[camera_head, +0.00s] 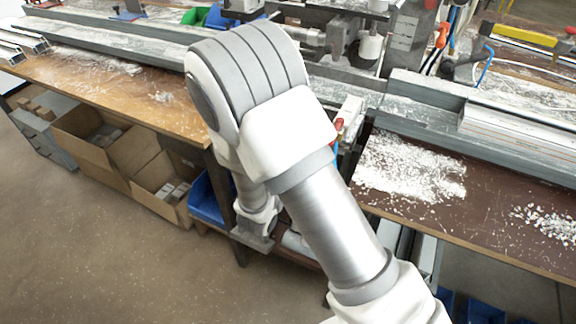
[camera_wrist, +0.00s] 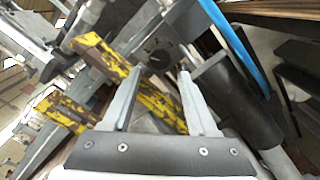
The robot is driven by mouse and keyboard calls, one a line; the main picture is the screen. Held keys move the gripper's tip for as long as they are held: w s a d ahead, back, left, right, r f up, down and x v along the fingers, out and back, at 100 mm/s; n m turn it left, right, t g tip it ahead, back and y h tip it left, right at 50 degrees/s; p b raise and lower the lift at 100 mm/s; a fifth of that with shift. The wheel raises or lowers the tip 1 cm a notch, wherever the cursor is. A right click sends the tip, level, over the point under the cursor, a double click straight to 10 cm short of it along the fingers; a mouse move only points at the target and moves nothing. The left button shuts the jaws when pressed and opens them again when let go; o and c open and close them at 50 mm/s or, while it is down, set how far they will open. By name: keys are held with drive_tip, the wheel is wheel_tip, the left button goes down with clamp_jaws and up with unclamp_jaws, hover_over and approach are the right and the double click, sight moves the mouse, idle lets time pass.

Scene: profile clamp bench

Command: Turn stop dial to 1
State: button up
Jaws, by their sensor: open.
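My gripper (camera_wrist: 160,73) is open in the wrist view, with its two grey fingers apart and nothing visible between them. Just beyond the fingertips is a grey metal face with a dark round part (camera_wrist: 159,56). This may be the stop dial, but no numbers or pointer can be read, so its setting cannot be told. I cannot tell whether the fingertips touch it. In the head view my arm covers the middle of the bench, and I cannot make out my fingers or the dial there.
Yellow worn bars (camera_wrist: 97,57) lie left of the fingers in the wrist view; a blue hose (camera_wrist: 232,38) and a black cylinder (camera_wrist: 232,92) are at right. In the head view, the brown bench (camera_head: 420,205) carries white shavings and long grey rails. Cardboard boxes (camera_head: 165,185) stand below.

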drive_tip(key=v, duration=1)
drive_tip(key=shift+s+p, duration=0.2)
drive_tip(key=shift+p, duration=0.15)
drive_tip(key=shift+a, duration=0.1)
